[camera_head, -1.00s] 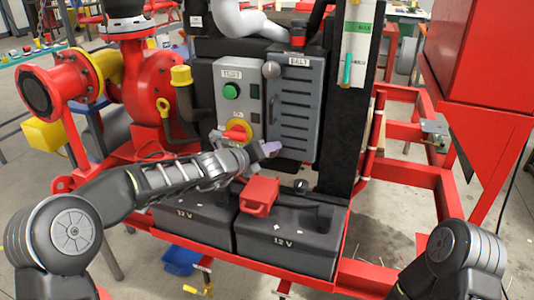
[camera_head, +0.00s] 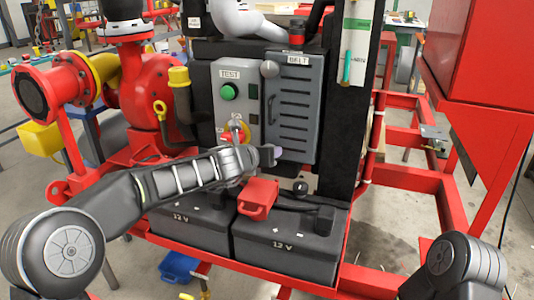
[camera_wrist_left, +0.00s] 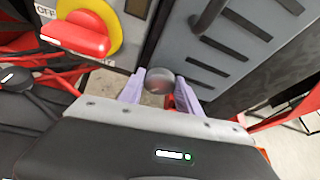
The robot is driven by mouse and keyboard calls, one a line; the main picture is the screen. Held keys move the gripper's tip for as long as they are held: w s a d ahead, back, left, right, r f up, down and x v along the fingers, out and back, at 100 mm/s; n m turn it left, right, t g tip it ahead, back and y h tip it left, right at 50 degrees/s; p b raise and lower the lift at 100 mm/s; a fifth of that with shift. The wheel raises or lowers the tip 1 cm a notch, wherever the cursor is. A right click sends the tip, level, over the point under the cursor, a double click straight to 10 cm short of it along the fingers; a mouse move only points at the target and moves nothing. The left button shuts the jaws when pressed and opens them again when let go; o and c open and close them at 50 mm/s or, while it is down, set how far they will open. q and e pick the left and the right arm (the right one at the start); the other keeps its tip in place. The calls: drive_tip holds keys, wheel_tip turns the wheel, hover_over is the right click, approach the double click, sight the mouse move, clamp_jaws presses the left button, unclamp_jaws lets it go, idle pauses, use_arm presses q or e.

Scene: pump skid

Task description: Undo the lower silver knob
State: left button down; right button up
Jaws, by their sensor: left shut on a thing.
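The lower silver knob (camera_wrist_left: 158,80) is a round grey knob at the lower left corner of the BELT cover (camera_head: 294,108). In the left wrist view it sits between the two pale lilac fingers of my left gripper (camera_wrist_left: 157,88), which are shut on it. In the head view my left gripper (camera_head: 270,153) is at that corner and its wrist hides the knob. The upper silver knob (camera_head: 270,69) is at the cover's upper left corner. My right gripper is out of view.
Left of the cover is the TEST box with a green button (camera_head: 228,92) and a red-and-yellow switch (camera_wrist_left: 84,34), close beside my left fingers. Below are two black 12 V batteries (camera_head: 290,246) with a red terminal cover (camera_head: 258,198).

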use_arm(q)
drive_tip(key=c, duration=0.8)
unclamp_jaws()
drive_tip(key=shift+c, duration=0.2)
drive_tip(key=shift+v, duration=3.85)
